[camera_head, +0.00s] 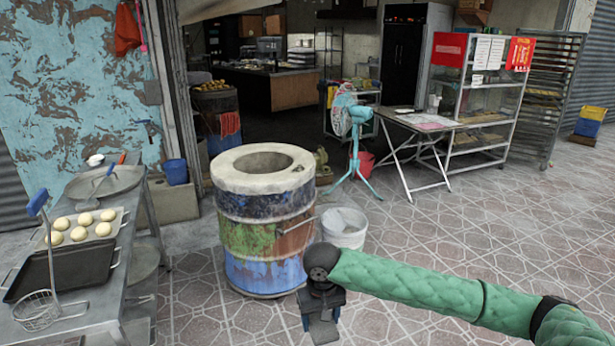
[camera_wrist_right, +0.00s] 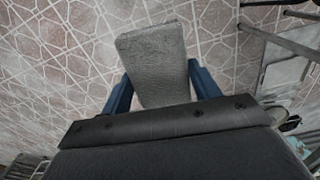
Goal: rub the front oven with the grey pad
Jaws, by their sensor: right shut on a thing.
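The front oven (camera_head: 265,225) is a painted metal barrel with rust, green and blue patches and a pale, thick round rim around a dark opening. It stands upright on the tiled floor near the middle of the head view. My right gripper (camera_head: 322,310) is in front and to the right of the barrel in the picture, pointing down, with no visible contact with it. In the right wrist view the grey pad (camera_wrist_right: 155,62) is held between the blue fingers of this gripper (camera_wrist_right: 160,88). Tiled floor lies beyond the pad. My left gripper is not in view.
A white bucket (camera_head: 344,229) stands close to the barrel's right side. A metal table (camera_head: 122,262) with dough balls (camera_head: 78,227) and a black tray (camera_head: 62,272) is at left. A teal fan (camera_head: 352,140) and a folding table (camera_head: 395,117) stand behind.

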